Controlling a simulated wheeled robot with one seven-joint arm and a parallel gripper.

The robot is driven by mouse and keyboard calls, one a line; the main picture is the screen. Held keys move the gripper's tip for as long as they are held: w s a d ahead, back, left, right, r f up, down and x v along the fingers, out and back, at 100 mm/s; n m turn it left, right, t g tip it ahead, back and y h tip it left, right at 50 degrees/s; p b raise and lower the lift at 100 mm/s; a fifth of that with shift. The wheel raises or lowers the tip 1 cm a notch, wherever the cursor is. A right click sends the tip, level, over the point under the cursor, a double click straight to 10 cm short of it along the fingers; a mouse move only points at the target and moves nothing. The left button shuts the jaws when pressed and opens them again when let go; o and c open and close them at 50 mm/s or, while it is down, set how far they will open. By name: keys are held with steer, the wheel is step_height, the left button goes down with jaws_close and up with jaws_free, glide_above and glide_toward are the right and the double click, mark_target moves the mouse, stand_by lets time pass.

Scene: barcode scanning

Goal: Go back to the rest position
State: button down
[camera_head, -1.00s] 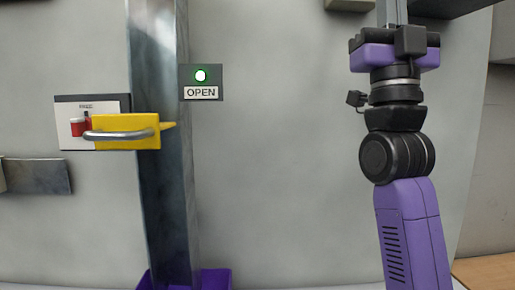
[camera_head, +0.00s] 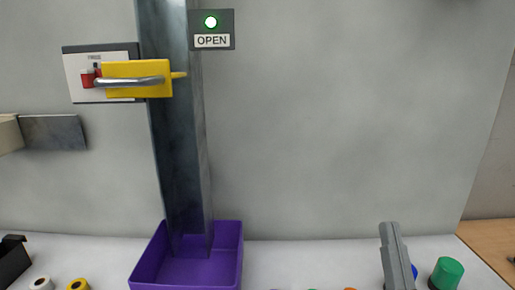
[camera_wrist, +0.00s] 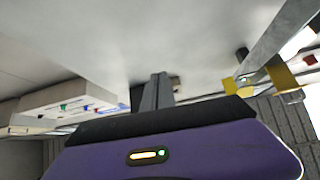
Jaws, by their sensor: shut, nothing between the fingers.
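My gripper (camera_wrist: 157,80) shows in the wrist view as grey fingers close together above its purple and black body, with nothing between them. In the head view, a grey upright shape (camera_head: 394,255) at the bottom right looks like its fingers pointing up; the rest of my arm is out of that frame. The fingers stand apart from the wall, in front of the blue and green round things on the table.
A purple bin (camera_head: 190,270) stands below a metal chute (camera_head: 178,130) at left. A yellow handle (camera_head: 140,79) and a green-lit OPEN sign (camera_head: 212,40) are above. A green cap (camera_head: 447,272) and a black box (camera_head: 12,262) stand on the white table. The wall's middle is clear.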

steer(key=s+f+g, duration=0.5)
steer(key=s+f, duration=0.7)
steer(key=s, duration=0.4)
steer(key=s+f+n+g+y, duration=0.1)
steer(key=s+f+g, duration=0.5)
steer(key=s+f, duration=0.6)
steer(key=s, duration=0.4)
steer(key=shift+s+a+f, duration=0.25)
steer(key=shift+f, duration=0.15)
